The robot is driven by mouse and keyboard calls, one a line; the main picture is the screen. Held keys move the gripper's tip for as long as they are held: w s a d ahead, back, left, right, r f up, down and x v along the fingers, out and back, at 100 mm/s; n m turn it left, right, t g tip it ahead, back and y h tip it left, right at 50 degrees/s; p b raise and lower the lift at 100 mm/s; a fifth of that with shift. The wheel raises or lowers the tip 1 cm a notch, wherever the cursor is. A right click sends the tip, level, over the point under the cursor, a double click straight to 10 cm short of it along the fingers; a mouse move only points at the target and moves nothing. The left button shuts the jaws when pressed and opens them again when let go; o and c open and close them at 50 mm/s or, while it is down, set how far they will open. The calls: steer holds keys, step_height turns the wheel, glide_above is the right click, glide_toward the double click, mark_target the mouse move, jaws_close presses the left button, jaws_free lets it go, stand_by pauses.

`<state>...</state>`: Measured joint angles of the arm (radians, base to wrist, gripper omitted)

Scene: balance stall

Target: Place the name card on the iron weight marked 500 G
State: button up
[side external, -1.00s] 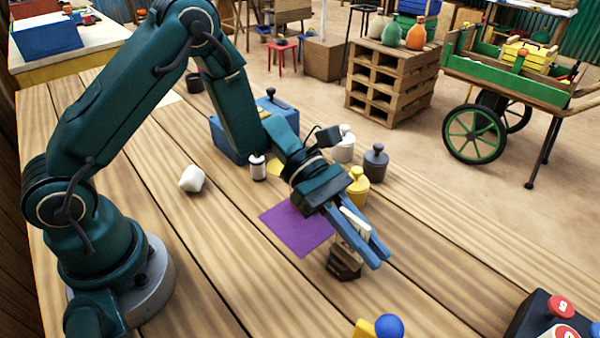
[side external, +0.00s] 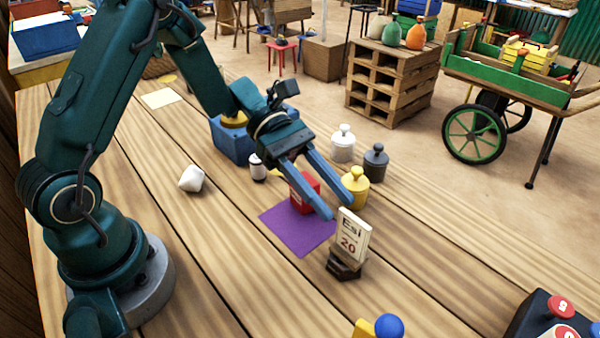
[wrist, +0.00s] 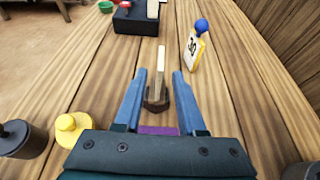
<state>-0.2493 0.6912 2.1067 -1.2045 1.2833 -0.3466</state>
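The name card (side external: 350,235), cream with "Esi" and a red "20", stands nearly upright on a dark iron weight (side external: 344,267). In the wrist view the card (wrist: 160,65) is seen nearly edge-on, above the dark weight (wrist: 157,101). I cannot read any marking on the weight. My gripper (side external: 345,205) is open and empty, behind the card and apart from it. Its fingers (wrist: 159,85) spread to either side of the card's line in the wrist view.
A red block (side external: 303,190) stands at a purple mat (side external: 292,228) below my gripper. Yellow (side external: 355,190), grey (side external: 376,163) and white (side external: 342,145) knobbed weights stand close by. The planks right of the card are clear.

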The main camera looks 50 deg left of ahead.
steer(key=s+a+r+m+t+y, duration=0.2)
steer(key=s+a+m+y, duration=0.3)
steer(key=m, duration=0.4)
steer(key=s+a+r+m+t+y, duration=0.3)
steer(key=s+a+r+m+y, duration=0.1)
steer(key=s+m+y, duration=0.3)
steer(key=shift+a+r+m+t+y, duration=0.3)
steer(key=shift+a+m+y, duration=0.25)
steer(key=shift+m+y, duration=0.35)
